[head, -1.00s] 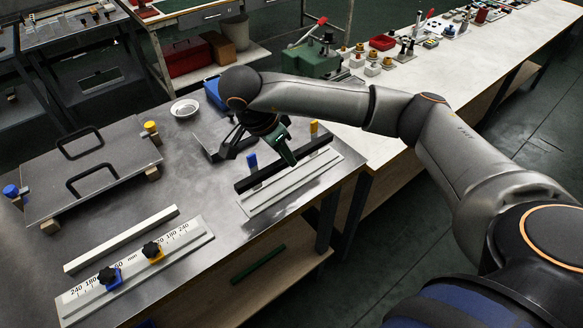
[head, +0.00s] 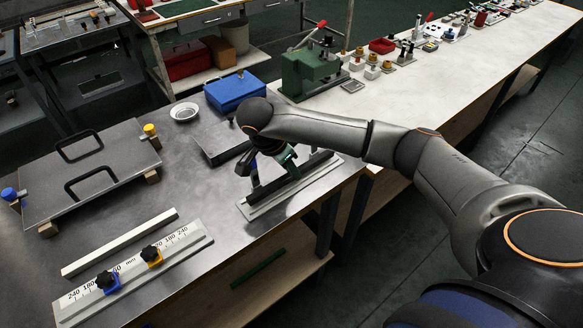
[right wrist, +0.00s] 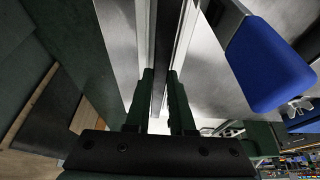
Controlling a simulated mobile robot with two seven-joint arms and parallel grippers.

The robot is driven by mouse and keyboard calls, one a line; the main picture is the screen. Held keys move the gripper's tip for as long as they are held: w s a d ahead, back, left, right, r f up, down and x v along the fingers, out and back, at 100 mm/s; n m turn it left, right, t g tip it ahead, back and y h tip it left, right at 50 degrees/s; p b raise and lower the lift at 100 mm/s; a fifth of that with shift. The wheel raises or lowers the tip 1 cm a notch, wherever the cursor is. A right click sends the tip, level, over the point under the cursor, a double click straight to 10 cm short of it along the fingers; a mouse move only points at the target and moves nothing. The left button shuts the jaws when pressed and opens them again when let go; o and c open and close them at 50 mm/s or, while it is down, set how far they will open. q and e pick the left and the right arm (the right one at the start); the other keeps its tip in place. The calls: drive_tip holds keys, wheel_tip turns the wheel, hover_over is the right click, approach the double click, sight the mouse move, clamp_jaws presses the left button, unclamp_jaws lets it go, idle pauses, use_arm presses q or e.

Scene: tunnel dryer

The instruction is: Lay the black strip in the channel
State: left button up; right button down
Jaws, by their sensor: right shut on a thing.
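The black strip (head: 318,160) is a long dark bar, low over the pale channel piece (head: 300,191) at the right front of the metal table, roughly in line with it. My right gripper (head: 271,182) is shut on the strip near its middle. In the right wrist view the strip (right wrist: 179,40) runs between the two fingers (right wrist: 161,74), beside the light rails (right wrist: 143,35). My gripper hides part of the strip and channel, and I cannot tell whether the strip is seated in the groove. My left gripper is not in view.
A plate with two handles (head: 85,172) lies at the left. A ruled rail with clamp knobs (head: 132,272) and a white bar (head: 120,243) are in front. A blue box (head: 236,91), a white bowl (head: 184,112) and a grey block (head: 220,137) stand behind. The table's middle is clear.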

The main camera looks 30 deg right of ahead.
drive_tip(key=shift+f+b, duration=0.4)
drive_tip(key=shift+f, duration=0.15)
drive_tip(key=c, duration=0.8)
unclamp_jaws()
drive_tip(key=shift+r+p, duration=0.45)
drive_tip(key=shift+p, duration=0.05)
drive_tip(key=shift+p+v, duration=0.7)
drive_tip(key=shift+v, duration=5.5)
